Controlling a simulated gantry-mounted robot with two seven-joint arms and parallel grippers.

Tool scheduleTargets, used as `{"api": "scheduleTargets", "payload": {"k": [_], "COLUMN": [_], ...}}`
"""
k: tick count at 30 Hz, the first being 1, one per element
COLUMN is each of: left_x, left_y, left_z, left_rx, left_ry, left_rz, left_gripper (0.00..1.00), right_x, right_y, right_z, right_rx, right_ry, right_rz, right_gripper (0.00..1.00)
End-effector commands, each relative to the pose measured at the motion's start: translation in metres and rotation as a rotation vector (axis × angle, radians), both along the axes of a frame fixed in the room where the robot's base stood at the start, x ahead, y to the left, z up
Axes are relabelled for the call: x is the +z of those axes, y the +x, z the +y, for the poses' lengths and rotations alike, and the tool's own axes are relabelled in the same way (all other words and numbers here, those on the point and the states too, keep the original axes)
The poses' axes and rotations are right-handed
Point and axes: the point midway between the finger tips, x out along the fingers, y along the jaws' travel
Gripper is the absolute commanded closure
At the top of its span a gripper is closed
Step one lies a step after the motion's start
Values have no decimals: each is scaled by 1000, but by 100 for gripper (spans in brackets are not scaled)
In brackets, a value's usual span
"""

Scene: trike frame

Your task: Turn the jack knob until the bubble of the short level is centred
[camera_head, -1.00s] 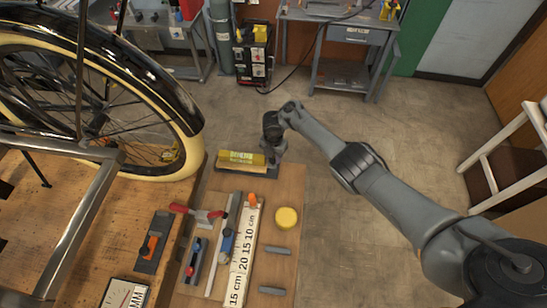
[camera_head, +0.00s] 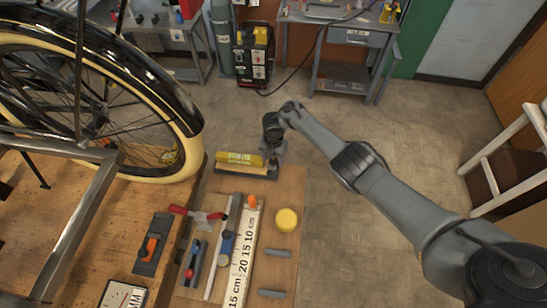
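A short yellow bar with printed lettering (camera_head: 239,159), which looks like the short level, lies on a dark base (camera_head: 246,172) at the far end of the wooden board. Its bubble is too small to make out. My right gripper (camera_head: 273,158) points down at the right end of the yellow bar, close to it or touching. Its fingertips are too small and dark to show whether they are open or shut. The jack knob cannot be made out and may be hidden by the gripper. My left gripper is out of view.
A red-handled clamp (camera_head: 197,214), a white ruler (camera_head: 244,258), a yellow round piece (camera_head: 287,219) and grey bars (camera_head: 277,252) lie nearer on the board. A bicycle wheel (camera_head: 165,160) stands at the left.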

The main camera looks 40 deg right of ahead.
Motion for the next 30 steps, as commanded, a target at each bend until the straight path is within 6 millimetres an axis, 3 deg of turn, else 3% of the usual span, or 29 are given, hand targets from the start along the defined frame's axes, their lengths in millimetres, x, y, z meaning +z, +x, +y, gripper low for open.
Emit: {"api": "scheduleTargets", "payload": {"k": [11,24,30], "left_x": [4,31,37], "left_y": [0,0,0], "left_z": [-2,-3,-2], "left_rx": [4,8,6], "left_ry": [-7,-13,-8], "left_rz": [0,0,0], "left_gripper": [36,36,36], "right_x": [8,79,100], "right_y": [0,1,0], "right_z": [0,0,0], "right_rx": [0,0,-1], "right_ry": [0,0,0], "right_rz": [0,-2,-1], "right_gripper": [39,39,39]}}
